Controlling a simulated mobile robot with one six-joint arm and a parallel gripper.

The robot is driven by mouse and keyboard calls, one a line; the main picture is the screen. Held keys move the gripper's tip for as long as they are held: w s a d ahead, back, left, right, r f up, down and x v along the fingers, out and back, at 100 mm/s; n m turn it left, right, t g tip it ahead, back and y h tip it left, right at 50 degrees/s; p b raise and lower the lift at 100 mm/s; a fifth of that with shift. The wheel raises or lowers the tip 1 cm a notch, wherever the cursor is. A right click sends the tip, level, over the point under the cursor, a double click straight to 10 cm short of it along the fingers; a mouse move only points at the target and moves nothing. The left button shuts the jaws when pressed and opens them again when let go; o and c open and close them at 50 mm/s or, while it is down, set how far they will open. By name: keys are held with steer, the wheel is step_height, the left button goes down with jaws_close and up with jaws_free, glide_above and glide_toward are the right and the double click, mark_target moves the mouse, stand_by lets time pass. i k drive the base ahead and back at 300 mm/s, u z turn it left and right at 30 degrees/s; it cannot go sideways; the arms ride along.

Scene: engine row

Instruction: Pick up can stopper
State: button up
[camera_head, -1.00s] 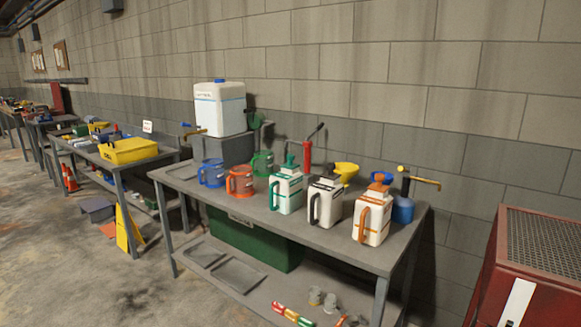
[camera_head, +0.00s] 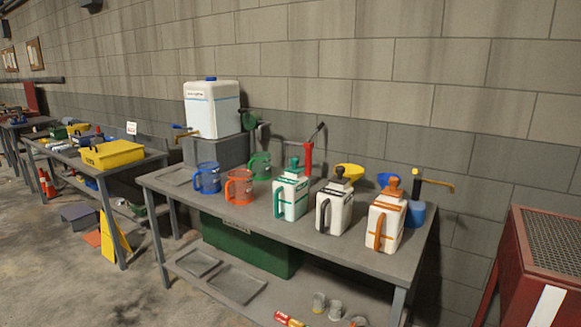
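Three white cans stand upright in a row on the grey metal bench (camera_head: 250,215). The left can (camera_head: 288,200) has green trim and a green knobbed stopper (camera_head: 295,164) on top. The middle can (camera_head: 333,212) has a black handle and a dark stopper (camera_head: 340,172). The right can (camera_head: 384,224) has orange trim and an orange stopper (camera_head: 393,184). I cannot tell which stopper is the one named. My gripper is not in view.
Blue (camera_head: 207,178) and orange (camera_head: 239,187) jugs stand left of the cans. A white container (camera_head: 212,108) with a tap sits on a grey block. A blue pump container (camera_head: 415,214) is behind the right can. A red cabinet (camera_head: 525,270) stands at right.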

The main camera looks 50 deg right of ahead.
mark_target(294, 161)
steer(key=z, duration=0.1)
steer(key=i, duration=1.3)
steer(key=u, duration=0.25)
